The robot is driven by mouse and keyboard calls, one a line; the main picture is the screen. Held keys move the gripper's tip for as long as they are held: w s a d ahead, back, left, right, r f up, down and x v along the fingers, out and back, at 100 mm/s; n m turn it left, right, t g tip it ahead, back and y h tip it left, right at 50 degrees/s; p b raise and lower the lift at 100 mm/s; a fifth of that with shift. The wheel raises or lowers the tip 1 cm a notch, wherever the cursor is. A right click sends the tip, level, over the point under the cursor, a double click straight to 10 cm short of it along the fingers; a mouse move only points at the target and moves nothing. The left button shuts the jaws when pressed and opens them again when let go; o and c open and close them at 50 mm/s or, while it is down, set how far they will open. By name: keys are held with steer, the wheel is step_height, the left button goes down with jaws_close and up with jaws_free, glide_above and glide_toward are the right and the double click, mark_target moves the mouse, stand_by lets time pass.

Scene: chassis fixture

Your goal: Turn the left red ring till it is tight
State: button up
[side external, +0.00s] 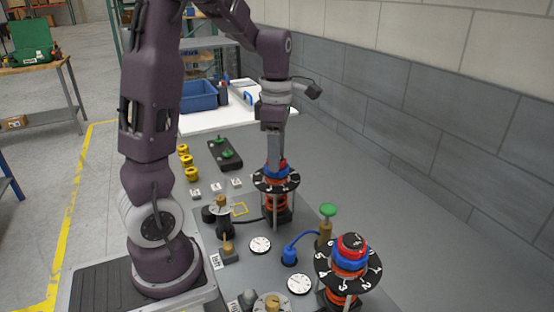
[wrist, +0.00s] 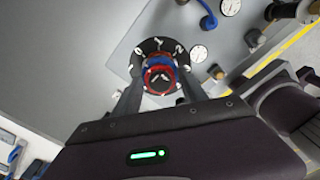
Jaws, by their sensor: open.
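The left red ring (side external: 283,163) sits on top of the far post, above a blue ring (side external: 275,174) and a black numbered dial (side external: 264,184). My gripper (side external: 274,158) points down right over this post and partly hides the ring. In the wrist view the red ring (wrist: 160,86) lies between my two fingers, with the blue ring and the dial (wrist: 149,46) beyond it. The fingers are open, one on each side; I cannot tell whether either touches the ring. A second, similar post with a red ring (side external: 352,242) stands nearer, at the right.
A green-topped brass post (side external: 327,215), a blue plug (side external: 289,255) with a cable and white gauges (side external: 260,245) stand between the two posts. A black block with green knobs (side external: 226,154) and yellow rings (side external: 187,161) lie behind. A blue bin (side external: 199,96) stands farther back.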

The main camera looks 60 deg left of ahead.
jaws_close()
steer(key=m, duration=0.3)
steer(key=shift+m, duration=0.3)
steer(key=m, duration=1.3)
steer(key=shift+m, duration=0.4)
jaws_free()
step_height(320, 180, up, 7)
steer(key=shift+r, duration=0.1)
